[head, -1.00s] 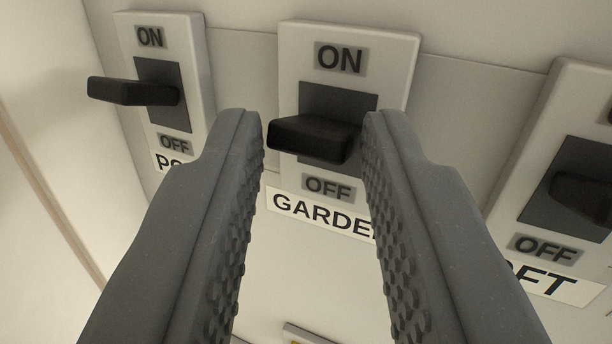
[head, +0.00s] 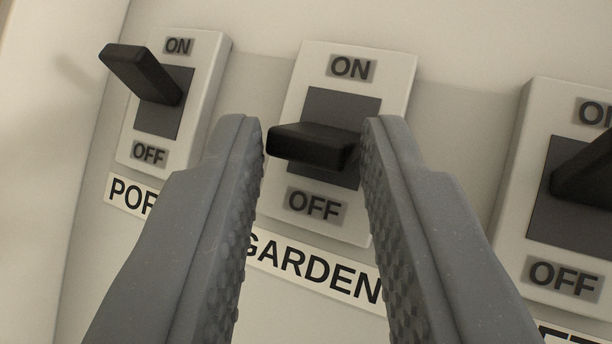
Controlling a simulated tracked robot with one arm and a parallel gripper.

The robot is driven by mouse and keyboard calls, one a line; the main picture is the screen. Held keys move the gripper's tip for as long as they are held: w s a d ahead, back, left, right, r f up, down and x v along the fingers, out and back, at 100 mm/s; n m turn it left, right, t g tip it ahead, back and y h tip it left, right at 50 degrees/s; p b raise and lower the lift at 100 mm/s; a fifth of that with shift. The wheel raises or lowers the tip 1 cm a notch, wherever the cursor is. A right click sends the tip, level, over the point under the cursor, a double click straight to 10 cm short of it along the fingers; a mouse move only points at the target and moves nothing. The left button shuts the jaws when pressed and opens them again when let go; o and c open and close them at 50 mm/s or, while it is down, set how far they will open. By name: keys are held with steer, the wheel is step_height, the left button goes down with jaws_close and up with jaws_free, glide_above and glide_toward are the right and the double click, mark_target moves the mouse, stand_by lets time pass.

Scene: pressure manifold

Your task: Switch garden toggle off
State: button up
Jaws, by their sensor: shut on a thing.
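The garden toggle is a black lever (head: 312,145) in a dark recess on a pale switch plate (head: 395,70), marked ON above and OFF below. A white GARDEN label (head: 318,274) sits under it, partly hidden by my fingers. My gripper (head: 313,138) has one ridged grey finger on each side of the lever and is shut on it. The lever juts out roughly level near the middle of the recess, less raised than the neighbouring levers. Whether it has reached its off stop cannot be told.
A similar switch (head: 145,75) stands close on the left, its lever raised towards ON and its label partly hidden. Another switch (head: 575,190) stands on the right, cut by the picture edge, its lever also raised. The wall above the plates is clear.

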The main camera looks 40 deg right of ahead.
steer(key=shift+d+n+t+y, duration=0.3)
steer(key=shift+n+t, duration=0.1)
steer(key=shift+t, duration=0.2)
steer(key=o, duration=1)
steer(key=shift+d+f, duration=0.1)
steer(key=shift+w, duration=0.1)
steer(key=shift+b+v, duration=0.9)
steer(key=shift+b, duration=0.05)
steer(key=shift+b+v, duration=0.65)
steer(key=shift+v, duration=0.45)
steer(key=b, duration=0.2)
glide_toward(312, 165)
step_height(312, 165, down, 2)
steer(key=s, duration=0.2)
steer(key=shift+s+a+f+b, duration=0.85)
steer(key=shift+s+f+b, duration=0.05)
steer(key=shift+b, duration=0.4)
